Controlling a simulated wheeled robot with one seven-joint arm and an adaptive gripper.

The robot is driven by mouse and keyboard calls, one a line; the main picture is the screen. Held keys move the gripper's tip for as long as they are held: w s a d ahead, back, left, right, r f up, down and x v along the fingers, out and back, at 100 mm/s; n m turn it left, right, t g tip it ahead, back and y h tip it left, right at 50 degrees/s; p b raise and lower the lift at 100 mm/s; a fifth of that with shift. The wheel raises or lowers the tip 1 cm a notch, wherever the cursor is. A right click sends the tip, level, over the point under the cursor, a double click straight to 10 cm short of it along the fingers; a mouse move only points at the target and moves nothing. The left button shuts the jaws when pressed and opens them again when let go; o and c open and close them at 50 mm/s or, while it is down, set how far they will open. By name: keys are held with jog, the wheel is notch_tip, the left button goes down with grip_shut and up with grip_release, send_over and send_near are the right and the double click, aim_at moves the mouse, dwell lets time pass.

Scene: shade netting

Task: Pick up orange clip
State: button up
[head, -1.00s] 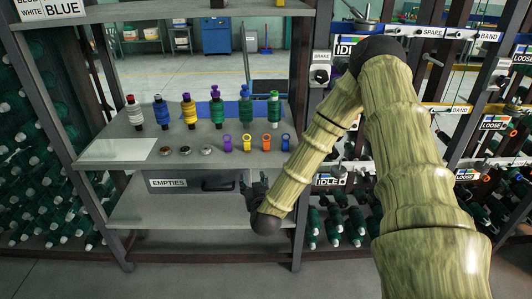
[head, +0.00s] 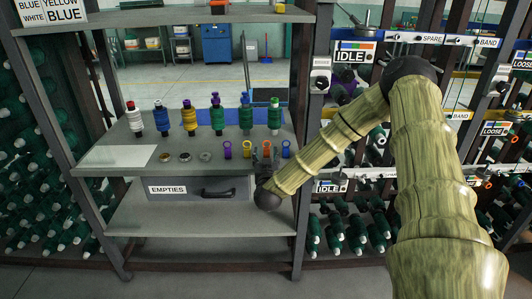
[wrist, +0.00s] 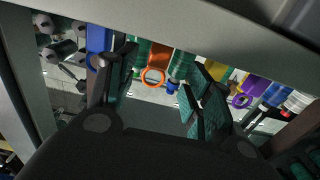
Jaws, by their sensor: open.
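The orange clip (head: 267,146) stands in a row of clips near the front edge of the grey shelf top. My gripper (head: 264,159) is in front of it in the head view and hides its lower part. In the wrist view the orange clip (wrist: 153,77) shows its ring between the spread green fingers of my gripper (wrist: 166,72), nearer the left finger. The gripper is open and holds nothing. I cannot tell how much distance is left between the fingertips and the clip.
A purple clip (head: 228,149) and a yellow clip (head: 247,149) stand left of the orange one, a blue clip (head: 286,149) right. Several thread spools (head: 217,117) stand behind. A grey drawer (head: 198,189) labelled EMPTIES is below. A rack post (head: 301,150) stands close on the right.

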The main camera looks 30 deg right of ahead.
aim_at(267, 150)
jog(key=shift+p+x, duration=0.3)
jog(key=shift+x, duration=2.1)
jog(key=shift+s+d, duration=0.1)
jog(key=shift+s, duration=0.05)
jog(key=c, duration=1)
